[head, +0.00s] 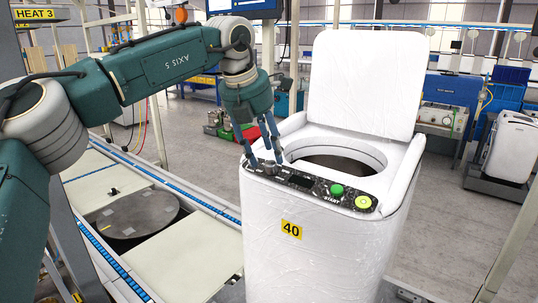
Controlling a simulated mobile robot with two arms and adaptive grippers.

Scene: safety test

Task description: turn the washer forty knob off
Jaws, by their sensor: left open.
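The white washer (310,245) with a yellow "40" label (291,229) stands in the middle, its lid (367,82) raised. Its dark control panel runs along the front top edge, with a small display (301,181), a green START button (337,190) and a yellow-ringed button (363,202). A small grey knob (268,171) sits at the panel's left end. My left gripper (265,161) points down over the knob, its blue fingers open and spread around it. I cannot tell whether they touch it. My right gripper is not in view.
A conveyor (190,255) with pale panels and a round dark plate (137,213) lies to the left. A grey post (512,235) stands at the right. Grey floor (440,210) is open right of the washer.

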